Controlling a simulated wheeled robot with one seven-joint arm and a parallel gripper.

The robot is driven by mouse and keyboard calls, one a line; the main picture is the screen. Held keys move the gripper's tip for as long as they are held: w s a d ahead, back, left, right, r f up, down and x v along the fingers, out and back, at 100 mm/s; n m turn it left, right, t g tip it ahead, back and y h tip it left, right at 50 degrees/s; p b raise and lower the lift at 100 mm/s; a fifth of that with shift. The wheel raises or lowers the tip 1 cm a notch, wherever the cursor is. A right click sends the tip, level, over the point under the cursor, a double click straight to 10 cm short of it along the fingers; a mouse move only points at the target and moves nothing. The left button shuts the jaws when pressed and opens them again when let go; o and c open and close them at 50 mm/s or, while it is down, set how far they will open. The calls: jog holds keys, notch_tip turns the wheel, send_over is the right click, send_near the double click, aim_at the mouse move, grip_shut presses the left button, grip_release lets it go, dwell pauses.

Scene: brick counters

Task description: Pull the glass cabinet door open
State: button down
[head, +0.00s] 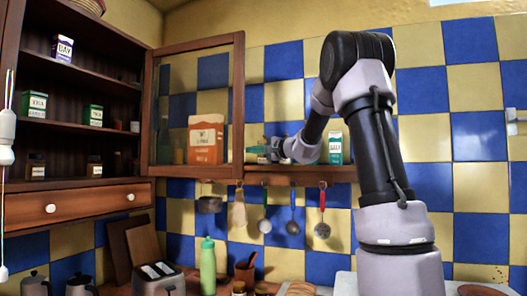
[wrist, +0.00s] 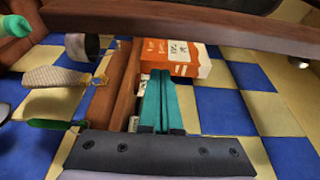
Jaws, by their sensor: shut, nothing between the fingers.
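The glass cabinet door (head: 239,105) is a brown wooden frame with a clear pane. In the head view it stands swung out to the right of the dark wooden cabinet (head: 12,60), whose shelves lie uncovered. My gripper (head: 262,152) is just right of the door's free edge, low down near the wall shelf. In the wrist view its teal fingers (wrist: 160,78) are shut together with nothing between them. A wooden bar (wrist: 190,25), which looks like part of the door frame, crosses the top of that view. I cannot tell whether the fingers touch the door.
An orange box (head: 205,140) shows through the pane and also in the wrist view (wrist: 175,57). A green-and-white box (head: 335,148) stands on the wall shelf (head: 300,175). Several utensils hang below it. A toaster (head: 158,280) and a green bottle (head: 208,265) stand on the counter.

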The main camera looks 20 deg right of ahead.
jog(key=s+a, duration=0.2)
jog(key=s, duration=0.1)
jog(key=shift+s+a, duration=0.1)
jog(key=shift+a, duration=0.15)
